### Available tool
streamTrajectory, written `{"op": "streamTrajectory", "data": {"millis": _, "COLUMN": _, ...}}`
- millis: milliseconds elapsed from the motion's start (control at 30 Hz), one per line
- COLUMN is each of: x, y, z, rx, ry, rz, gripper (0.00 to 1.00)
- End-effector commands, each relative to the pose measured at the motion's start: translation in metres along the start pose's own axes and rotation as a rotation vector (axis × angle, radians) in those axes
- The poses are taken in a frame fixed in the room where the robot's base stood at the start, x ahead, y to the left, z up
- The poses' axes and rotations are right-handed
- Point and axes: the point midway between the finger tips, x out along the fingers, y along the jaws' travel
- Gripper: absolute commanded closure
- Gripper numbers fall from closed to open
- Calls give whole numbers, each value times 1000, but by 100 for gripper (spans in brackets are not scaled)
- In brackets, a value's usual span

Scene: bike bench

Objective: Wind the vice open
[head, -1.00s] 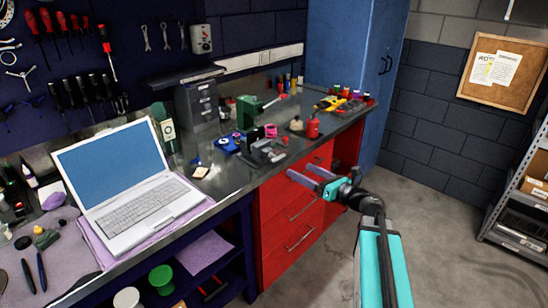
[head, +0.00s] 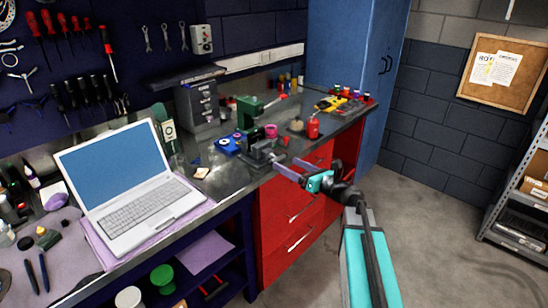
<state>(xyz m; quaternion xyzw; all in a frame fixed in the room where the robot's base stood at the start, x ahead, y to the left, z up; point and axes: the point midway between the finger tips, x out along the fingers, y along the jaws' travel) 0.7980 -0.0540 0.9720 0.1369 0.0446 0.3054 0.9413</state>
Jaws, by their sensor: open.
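The vice (head: 260,153), small and dark grey, sits at the front edge of the metal workbench, right of the laptop. My gripper (head: 284,166) is in front of the bench edge, just right of the vice. Its two pale purple fingers are parted and point left towards the vice's front end. They appear empty. The fingertips overlap the vice's front end in the picture, so I cannot tell whether they touch it. The vice's handle is too small to make out clearly, and so is its jaw gap.
A blue tape roll (head: 227,145), a pink roll (head: 271,130) and a green tool (head: 249,110) stand close behind the vice. A red bottle (head: 313,127) is to its right. The open laptop (head: 130,185) is to the left.

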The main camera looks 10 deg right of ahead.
Motion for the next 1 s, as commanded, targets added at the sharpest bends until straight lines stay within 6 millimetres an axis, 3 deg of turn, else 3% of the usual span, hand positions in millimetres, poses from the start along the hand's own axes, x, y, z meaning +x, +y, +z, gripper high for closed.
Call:
{"op": "streamTrajectory", "data": {"millis": 500, "x": 65, "y": -1, "z": 1, "rx": 0, "ry": 0, "rz": 0, "gripper": 20}}
{"op": "streamTrajectory", "data": {"millis": 1000, "x": 75, "y": 0, "z": 0, "rx": 0, "ry": -1, "rz": -1, "gripper": 20}}
